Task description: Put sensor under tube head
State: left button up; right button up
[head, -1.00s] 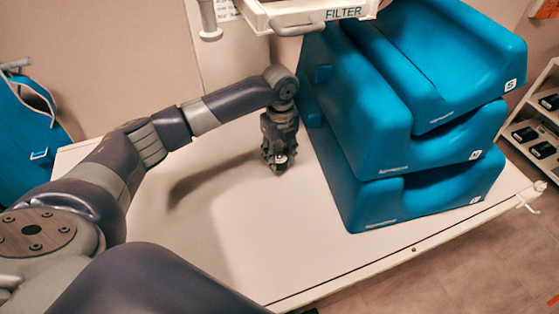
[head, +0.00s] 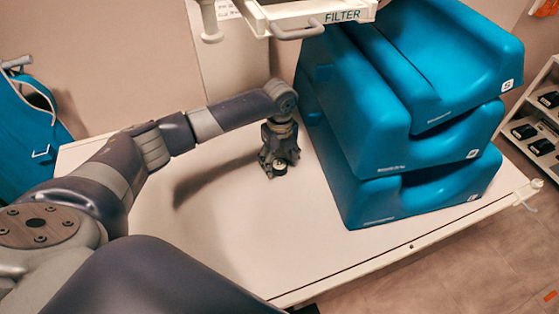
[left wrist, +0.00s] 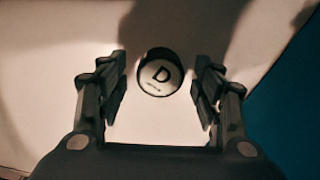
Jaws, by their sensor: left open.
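The sensor (left wrist: 159,74) looks like a small round dark puck with a white top marked "D". In the left wrist view it lies on the white table between the two fingers of my left gripper (left wrist: 160,92), which are open and apart from it. In the head view my left gripper (head: 279,162) points down over the table, and the sensor (head: 280,169) shows just below its fingers. The tube head (head: 310,14), a white housing labelled "FILTER" with a grey handle, hangs at the top of the head view, partly cut off. My right gripper is not in view.
Stacked blue foam blocks (head: 370,150) stand on the table (head: 240,240) just right of my left gripper. The table is clear to the left and front. A shelf (head: 535,130) with dark items is at right; a blue apron (head: 30,125) hangs at left.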

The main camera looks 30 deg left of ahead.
aim_at(280, 164)
pick_arm(q)
notch_tip(280, 164, up, 12)
jog(key=b, duration=0.2)
jog(key=shift+r, duration=0.15)
dwell(0.6)
